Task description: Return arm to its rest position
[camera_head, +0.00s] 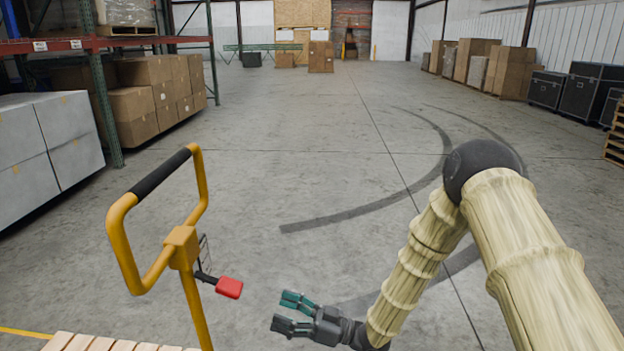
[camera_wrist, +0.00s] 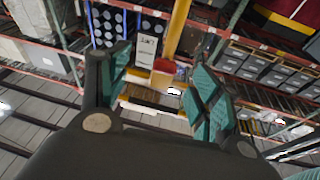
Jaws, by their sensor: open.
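My gripper (camera_head: 291,313) is in the head view at the bottom centre, low in front of me and pointing left. Its two teal-padded fingers are apart with nothing between them. In the wrist view my gripper (camera_wrist: 160,95) also shows open, with a gap between the teal pads. My arm is bent at a dark elbow joint, its forearm running down and left to the gripper. No tote or strap can be made out in the head view.
A yellow handle frame (camera_head: 190,250) with a black grip stands left of my gripper; a red piece (camera_head: 229,287) on it is close by. Wooden slats (camera_head: 100,343) lie at the bottom left. Shelving with cardboard boxes (camera_head: 150,95) stands left. The floor (camera_head: 330,150) ahead is clear.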

